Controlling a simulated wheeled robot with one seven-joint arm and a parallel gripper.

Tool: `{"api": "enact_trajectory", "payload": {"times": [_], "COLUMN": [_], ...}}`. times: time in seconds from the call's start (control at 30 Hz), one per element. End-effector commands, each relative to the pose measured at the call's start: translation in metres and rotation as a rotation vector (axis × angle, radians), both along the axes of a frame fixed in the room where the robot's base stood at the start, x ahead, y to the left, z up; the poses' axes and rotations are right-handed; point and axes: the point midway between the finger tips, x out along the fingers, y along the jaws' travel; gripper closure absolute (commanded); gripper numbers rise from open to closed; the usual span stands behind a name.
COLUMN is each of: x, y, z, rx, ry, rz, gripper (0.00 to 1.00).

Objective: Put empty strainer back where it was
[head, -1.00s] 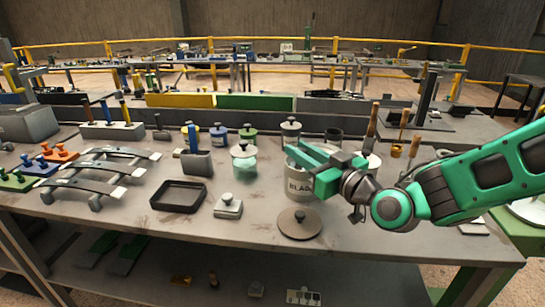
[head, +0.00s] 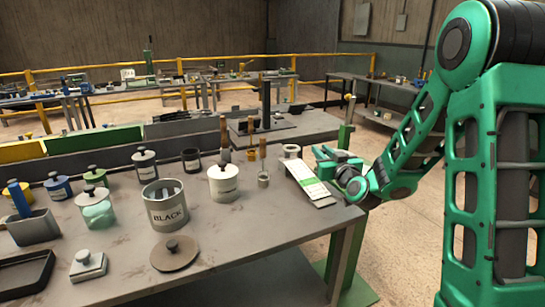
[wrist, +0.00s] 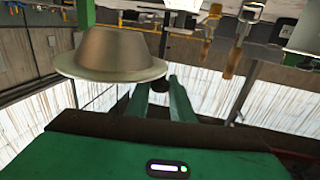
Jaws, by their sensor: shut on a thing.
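The strainer (wrist: 112,50) is a pale metal cup with a wide flared rim, large and close at the upper left of the wrist view. In the head view it appears as a small pale ringed cup (head: 291,151), just left of my gripper (head: 324,154). My gripper's green fingers also show in the wrist view (wrist: 160,92), closed around a small dark part beside the strainer's rim, seemingly its handle. The cup's inside is hidden in the wrist view. The open can marked BLACK (head: 166,207) stands on the bench, its round lid (head: 174,254) lying in front.
A sheet with a green band (head: 311,182) lies at the bench's right end, below my gripper. A white lidded jar (head: 223,183) and upright wooden-handled tools (head: 263,165) stand left of it. The bench's front right is clear.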

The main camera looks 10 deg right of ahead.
Motion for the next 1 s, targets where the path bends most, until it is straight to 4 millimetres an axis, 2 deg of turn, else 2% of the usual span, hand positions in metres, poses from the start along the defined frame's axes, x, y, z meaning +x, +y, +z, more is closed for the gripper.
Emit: {"api": "enact_trajectory", "payload": {"times": [0.03,0.27,0.4,0.6,0.7,0.8,1.0], "x": [-0.002,-0.026,-0.053,-0.105,-0.131,-0.153,-0.173], "y": [-0.031,-0.157,-0.23,-0.325,-0.362,-0.388,-0.41], "z": [-0.002,-0.008,-0.009,-0.01,-0.009,-0.008,-0.007], "rx": [-0.002,-0.004,-0.006,-0.009,-0.009,-0.009,-0.01], "ry": [0.001,0.003,0.002,0.0,-0.001,-0.004,-0.007], "rz": [-0.052,-0.271,-0.404,-0.586,-0.662,-0.718,-0.771], "gripper": [1.0,1.0,1.0,1.0,1.0,1.0,1.0]}}
